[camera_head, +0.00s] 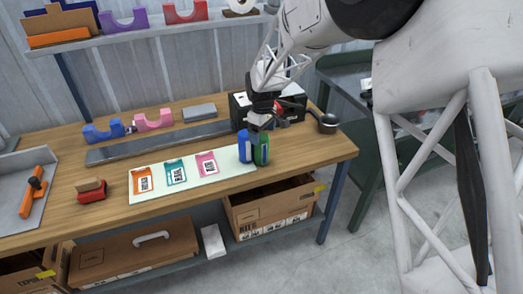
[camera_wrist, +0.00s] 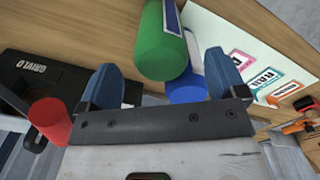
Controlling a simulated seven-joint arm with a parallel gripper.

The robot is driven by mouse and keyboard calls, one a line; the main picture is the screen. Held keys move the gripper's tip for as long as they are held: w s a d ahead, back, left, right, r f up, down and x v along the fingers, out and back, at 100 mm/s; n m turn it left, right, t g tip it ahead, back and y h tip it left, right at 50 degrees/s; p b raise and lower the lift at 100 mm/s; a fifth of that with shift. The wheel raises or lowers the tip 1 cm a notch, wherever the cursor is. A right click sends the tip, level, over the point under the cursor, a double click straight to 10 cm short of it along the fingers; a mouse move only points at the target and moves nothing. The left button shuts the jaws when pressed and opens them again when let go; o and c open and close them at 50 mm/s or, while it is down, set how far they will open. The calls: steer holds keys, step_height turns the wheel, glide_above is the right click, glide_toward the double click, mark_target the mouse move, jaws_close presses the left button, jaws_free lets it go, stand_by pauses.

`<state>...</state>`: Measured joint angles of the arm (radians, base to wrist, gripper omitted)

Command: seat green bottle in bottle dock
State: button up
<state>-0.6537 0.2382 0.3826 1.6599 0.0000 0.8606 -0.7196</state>
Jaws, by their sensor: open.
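The green bottle (camera_head: 262,150) stands at the right end of the white mat on the bench, close beside the blue bottle (camera_head: 244,147). My gripper (camera_head: 261,124) is just above the two bottles in the head view. In the wrist view my gripper (camera_wrist: 165,82) is open, with one blue finger on each side. The green bottle (camera_wrist: 162,45) shows between and beyond the fingers, with the blue bottle (camera_wrist: 187,88) partly hidden behind it. I see no contact with the green bottle. I cannot tell which thing is the bottle dock.
The white mat (camera_head: 230,160) carries orange, teal and pink cards. A black box (camera_head: 240,105) stands behind the gripper, and a red cylinder (camera_wrist: 48,120) shows near it in the wrist view. The wooden front edge is clear.

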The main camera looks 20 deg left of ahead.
mark_target(261, 143)
steer(key=shift+f, duration=0.15)
steer(key=shift+a+f, duration=0.2)
steer(key=shift+f, duration=2.3)
steer(key=shift+c, duration=0.4)
steer(key=c, duration=1.1)
steer(key=shift+r, duration=0.1)
